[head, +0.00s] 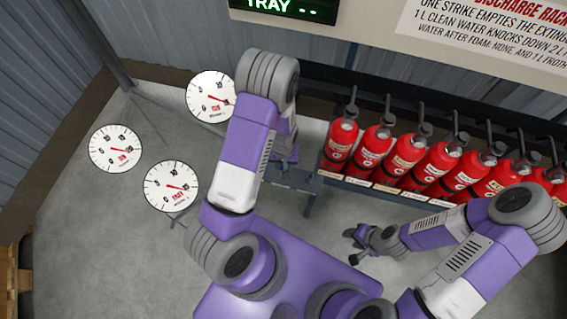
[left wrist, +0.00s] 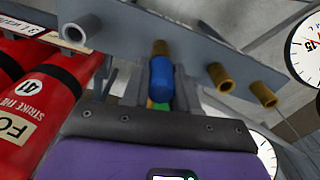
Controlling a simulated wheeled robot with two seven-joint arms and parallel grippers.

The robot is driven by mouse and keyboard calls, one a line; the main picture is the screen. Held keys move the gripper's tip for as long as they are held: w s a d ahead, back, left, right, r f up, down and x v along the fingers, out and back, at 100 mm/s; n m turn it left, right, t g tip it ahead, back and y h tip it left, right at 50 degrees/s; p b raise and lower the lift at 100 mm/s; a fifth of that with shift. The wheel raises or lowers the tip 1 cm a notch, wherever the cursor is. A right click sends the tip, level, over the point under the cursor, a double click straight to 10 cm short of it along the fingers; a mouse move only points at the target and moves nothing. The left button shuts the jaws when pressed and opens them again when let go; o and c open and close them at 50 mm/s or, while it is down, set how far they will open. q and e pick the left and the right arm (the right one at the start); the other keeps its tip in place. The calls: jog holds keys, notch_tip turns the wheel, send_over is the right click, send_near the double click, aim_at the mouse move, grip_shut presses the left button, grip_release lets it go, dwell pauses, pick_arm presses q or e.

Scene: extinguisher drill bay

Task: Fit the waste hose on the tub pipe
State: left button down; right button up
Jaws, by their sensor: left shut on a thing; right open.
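In the left wrist view a grey plate (left wrist: 190,52) carries several short pipe stubs: a greyish one (left wrist: 80,32) at left, and brass ones (left wrist: 221,77) and (left wrist: 262,94) at right. My left gripper (left wrist: 160,92) is shut on a blue hose end, which I take as the waste hose (left wrist: 160,78); a bit of green shows below it. The blue end lines up with another brass stub (left wrist: 160,48); I cannot tell whether it is around it or just before it. No label shows which stub is the tub pipe. My right gripper (head: 357,246) is open and empty over the floor.
Red extinguishers (head: 405,156) stand in a rack at the right, beside the plate. Round dial gauges (head: 115,149) stand on the left. A sign board (head: 480,30) hangs at the back. Bare floor (head: 90,220) lies at left.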

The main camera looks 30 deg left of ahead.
pick_arm(q)
jog(key=shift+f, duration=0.1)
jog(key=c, duration=0.8)
grip_release()
notch_tip(320, 180, up, 8)
jog(key=p, duration=0.2)
jog(key=shift+f+p, duration=0.2)
jog(key=shift+p, duration=0.1)
